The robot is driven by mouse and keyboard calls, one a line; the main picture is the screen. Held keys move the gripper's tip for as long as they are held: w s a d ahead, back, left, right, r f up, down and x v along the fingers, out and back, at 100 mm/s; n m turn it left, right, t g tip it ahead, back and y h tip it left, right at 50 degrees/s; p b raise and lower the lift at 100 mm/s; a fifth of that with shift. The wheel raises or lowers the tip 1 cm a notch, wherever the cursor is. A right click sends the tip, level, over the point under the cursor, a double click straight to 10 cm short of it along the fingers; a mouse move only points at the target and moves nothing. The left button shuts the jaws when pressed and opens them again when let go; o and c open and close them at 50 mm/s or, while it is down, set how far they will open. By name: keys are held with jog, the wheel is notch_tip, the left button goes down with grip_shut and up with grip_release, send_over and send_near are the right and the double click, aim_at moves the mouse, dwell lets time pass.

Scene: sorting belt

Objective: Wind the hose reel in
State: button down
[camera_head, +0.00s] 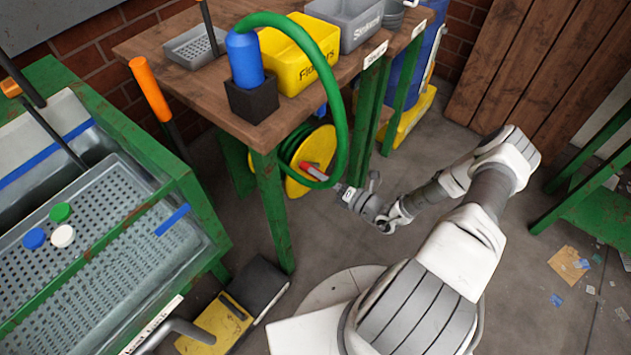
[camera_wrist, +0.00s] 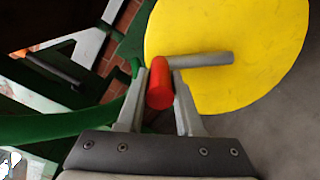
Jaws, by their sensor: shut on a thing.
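The hose reel (camera_head: 322,146) has a yellow disc and stands under the wooden table, beside its green legs. Its yellow face fills the upper right of the wrist view (camera_wrist: 225,30). A grey crank arm (camera_wrist: 205,59) crosses the disc and ends in a red handle (camera_wrist: 159,88). My gripper (camera_wrist: 159,92) is shut on the red handle, with one finger on each side. In the head view my gripper (camera_head: 335,184) is at the reel's lower right. The green hose (camera_head: 338,100) loops from the blue nozzle (camera_head: 244,60) on the table down to the reel.
The wooden table (camera_head: 160,45) holds a yellow bin (camera_head: 300,70) and grey bins (camera_head: 345,22). A green-framed sorting belt with a perforated grey tray (camera_head: 120,190) stands at left. A yellow and black pedal (camera_head: 215,325) lies on the floor.

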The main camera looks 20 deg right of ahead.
jog(key=w+d+r+m+b, duration=0.1)
jog(key=w+d+r+m, duration=0.1)
jog(key=w+d+m, duration=0.3)
jog(key=shift+w+d+r+m, duration=0.3)
jog(key=shift+d+m, duration=1.15)
jog(key=shift+m, duration=0.65)
jog(key=c, duration=0.6)
grip_release()
jog(key=p+v, duration=0.2)
jog(key=v, duration=1.5)
jog(key=shift+s+d, duration=0.1)
jog(key=shift+s, duration=0.05)
